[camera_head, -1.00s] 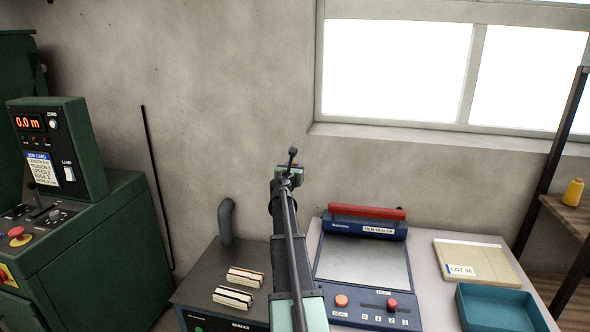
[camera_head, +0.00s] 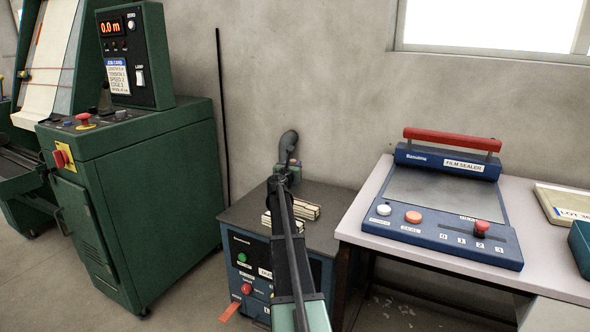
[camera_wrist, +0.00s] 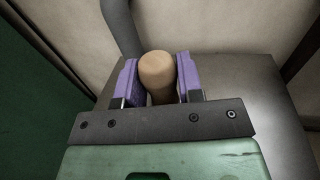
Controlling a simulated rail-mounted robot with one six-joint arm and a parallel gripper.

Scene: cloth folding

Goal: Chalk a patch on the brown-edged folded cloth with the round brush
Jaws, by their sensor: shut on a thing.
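My gripper (camera_head: 288,168) is over the dark-topped cabinet in the head view, partly hidden behind my arm. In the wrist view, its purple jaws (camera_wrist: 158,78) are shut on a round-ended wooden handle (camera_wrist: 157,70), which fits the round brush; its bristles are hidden. Two small cream folded pieces with darker edges lie on the cabinet top. The farther one (camera_head: 309,210) looks brown-edged; the nearer one (camera_head: 266,219) is mostly hidden by my arm. Neither shows in the wrist view.
The dark cabinet (camera_head: 240,212) has a curved grey pipe (camera_head: 289,140) behind its top. A green machine (camera_head: 150,170) stands left. A film sealer (camera_head: 440,205) sits on a pale table right, with a LOT-labelled cream item (camera_head: 565,203) and a teal tray (camera_head: 581,245).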

